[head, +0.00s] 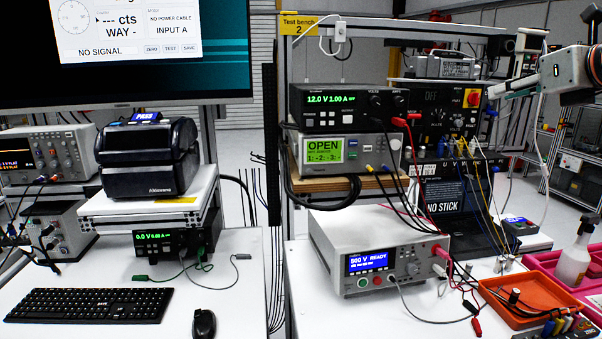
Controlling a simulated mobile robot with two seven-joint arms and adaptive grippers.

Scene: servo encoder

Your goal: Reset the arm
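My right arm (568,70) comes in from the right edge at upper height, white with a dark joint. Its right gripper (493,91) points left, in front of the dark power panel (445,110) with the red and yellow switch. The fingertips are small and overlap the panel's right edge, so I cannot tell whether they touch it, nor whether they are open or shut. I see nothing clearly held. My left arm and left gripper are not in view.
A white bench holds a tester (380,262) reading "500 V READY", an orange tray (540,296) and a spray bottle (574,262). Stacked instruments (340,100) stand behind. A monitor (130,50), keyboard (90,305) and mouse (204,323) are at left. Loose cables hang mid-bench.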

